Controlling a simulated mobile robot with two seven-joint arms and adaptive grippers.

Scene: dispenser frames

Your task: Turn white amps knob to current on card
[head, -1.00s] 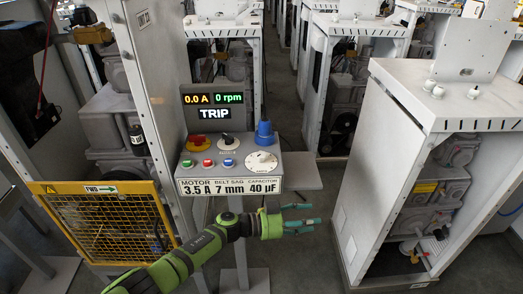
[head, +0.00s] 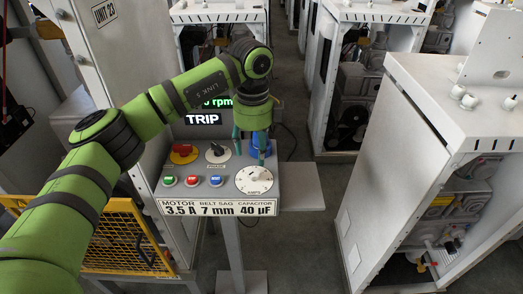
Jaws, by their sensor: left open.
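The white amps knob (head: 254,181) is a round dial at the right of the grey control panel (head: 205,156). The card (head: 217,208) along the panel's front edge reads MOTOR 3.5 A, BELT SAG 7 mm, CAPACITOR 40 µF. My left gripper (head: 249,150) is open and points down above the back of the knob, in front of the blue knob (head: 260,147). Whether its fingers touch either knob I cannot tell. The display (head: 203,119) reads TRIP; my arm hides its amps reading. My right gripper is out of view.
The panel also bears a red knob on yellow (head: 183,152), a black selector (head: 217,151) and green (head: 168,181), red (head: 191,181) and blue (head: 215,181) buttons. A grey shelf (head: 301,187) adjoins it on the right. A yellow mesh guard (head: 125,241) stands left. White cabinets surround it.

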